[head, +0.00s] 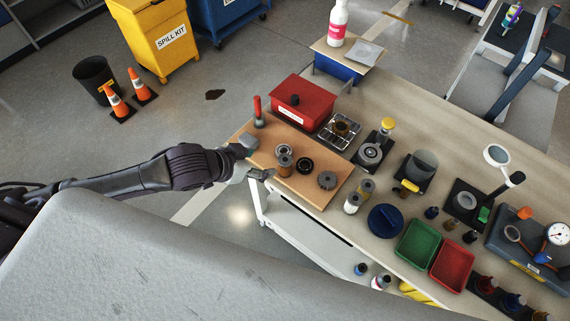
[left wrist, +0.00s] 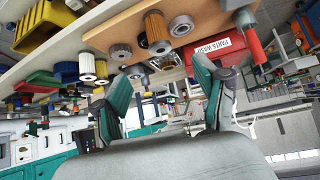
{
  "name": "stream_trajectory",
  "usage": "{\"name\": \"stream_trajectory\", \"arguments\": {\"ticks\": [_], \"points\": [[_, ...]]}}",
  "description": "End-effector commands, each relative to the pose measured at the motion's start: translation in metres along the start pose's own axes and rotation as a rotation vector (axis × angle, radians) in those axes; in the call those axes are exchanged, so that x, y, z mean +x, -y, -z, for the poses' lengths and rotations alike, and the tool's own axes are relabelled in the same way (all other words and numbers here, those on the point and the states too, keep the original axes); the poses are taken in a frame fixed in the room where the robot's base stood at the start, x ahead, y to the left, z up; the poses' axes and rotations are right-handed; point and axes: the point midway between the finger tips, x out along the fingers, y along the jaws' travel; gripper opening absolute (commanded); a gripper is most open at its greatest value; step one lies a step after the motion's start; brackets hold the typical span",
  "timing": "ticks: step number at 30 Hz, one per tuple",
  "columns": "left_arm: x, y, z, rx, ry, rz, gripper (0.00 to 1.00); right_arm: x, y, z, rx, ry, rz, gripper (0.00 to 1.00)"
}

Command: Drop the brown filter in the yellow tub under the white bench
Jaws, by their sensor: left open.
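The brown filter (head: 285,165) stands upright on the wooden board (head: 318,197) at the near left end of the bench (head: 408,100). In the left wrist view the brown filter (left wrist: 157,32) shows pleated sides, beyond and above the fingers. My left gripper (head: 254,160) is open and empty at the board's left edge, a short way left of the filter. Its spread fingers also show in the left wrist view (left wrist: 155,85). My right gripper is not in view.
On the board, a dark ring (head: 305,165), a grey toothed part (head: 327,180) and a red-handled tool (head: 258,113) stand close by. A red box (head: 303,101) sits behind. Green (head: 417,243) and red trays lie farther right.

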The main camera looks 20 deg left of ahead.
Motion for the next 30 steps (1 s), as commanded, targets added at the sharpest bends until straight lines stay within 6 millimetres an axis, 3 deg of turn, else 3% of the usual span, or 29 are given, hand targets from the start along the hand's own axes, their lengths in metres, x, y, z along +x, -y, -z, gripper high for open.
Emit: {"name": "stream_trajectory", "arguments": {"ticks": [12,20,30], "points": [[0.072,0.0,0.0,-0.002,-0.001,0.0,0.72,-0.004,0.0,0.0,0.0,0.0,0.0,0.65],[0.091,0.0,-0.002,-0.001,0.001,-0.001,0.72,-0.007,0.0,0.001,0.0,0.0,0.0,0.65],[0.133,0.0,-0.007,0.001,0.0,0.0,0.72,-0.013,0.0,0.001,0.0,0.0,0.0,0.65]]}}
